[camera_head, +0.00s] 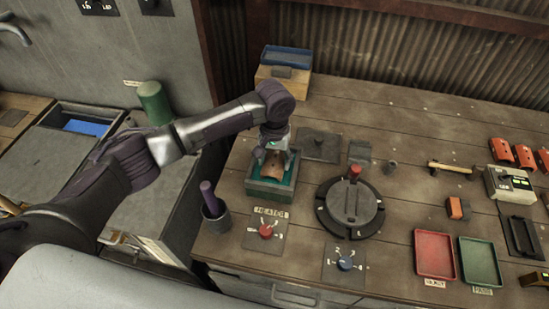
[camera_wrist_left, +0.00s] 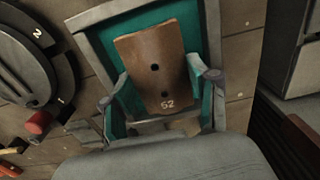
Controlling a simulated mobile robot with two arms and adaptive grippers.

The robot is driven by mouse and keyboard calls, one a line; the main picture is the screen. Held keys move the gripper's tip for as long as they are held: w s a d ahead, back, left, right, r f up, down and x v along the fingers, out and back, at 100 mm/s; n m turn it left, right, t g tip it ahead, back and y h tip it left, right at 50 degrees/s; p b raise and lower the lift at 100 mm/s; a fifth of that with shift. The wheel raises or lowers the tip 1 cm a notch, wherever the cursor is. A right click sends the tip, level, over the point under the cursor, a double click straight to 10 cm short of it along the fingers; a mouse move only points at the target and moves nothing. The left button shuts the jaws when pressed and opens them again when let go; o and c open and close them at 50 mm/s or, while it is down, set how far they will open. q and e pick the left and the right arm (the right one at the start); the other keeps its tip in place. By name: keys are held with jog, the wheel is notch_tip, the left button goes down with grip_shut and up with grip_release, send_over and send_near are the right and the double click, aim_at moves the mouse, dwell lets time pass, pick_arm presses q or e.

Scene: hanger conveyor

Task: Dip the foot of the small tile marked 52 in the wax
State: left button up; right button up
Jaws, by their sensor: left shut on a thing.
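The small tile marked 52 (camera_wrist_left: 158,62) is a brown plate with two dark holes. It also shows in the head view (camera_head: 271,169). My left gripper (camera_head: 274,150) points down and is shut on the tile's side edges, one finger on each side in the wrist view (camera_wrist_left: 160,78). The tile is directly over the teal wax in a square grey-green bath (camera_head: 267,195). Teal wax (camera_wrist_left: 97,42) shows around the tile. The tile's foot is hidden, so I cannot tell whether it touches the wax. My right gripper is in neither view.
A red heater knob (camera_head: 265,231) is in front of the bath. A round dark dial table (camera_head: 350,208) with a red knob stands to the right. A grey cup (camera_head: 215,217) with a purple-handled tool is front left. Red (camera_head: 434,274) and green (camera_head: 480,281) trays lie farther right.

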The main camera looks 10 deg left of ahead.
pick_arm(q)
jog(key=shift+f, duration=0.6)
dwell(1.1)
jog(key=shift+r, duration=0.2)
jog(key=shift+r+p, duration=1.25)
jog(key=shift+p, duration=0.3)
jog(key=shift+r, duration=0.2)
notch_tip(320, 180, up, 3)
jog(key=p, duration=0.3)
jog(key=shift+f, duration=0.2)
jog(key=shift+r+p, duration=0.8)
jog(key=shift+r, duration=0.3)
jog(key=shift+f, duration=0.1)
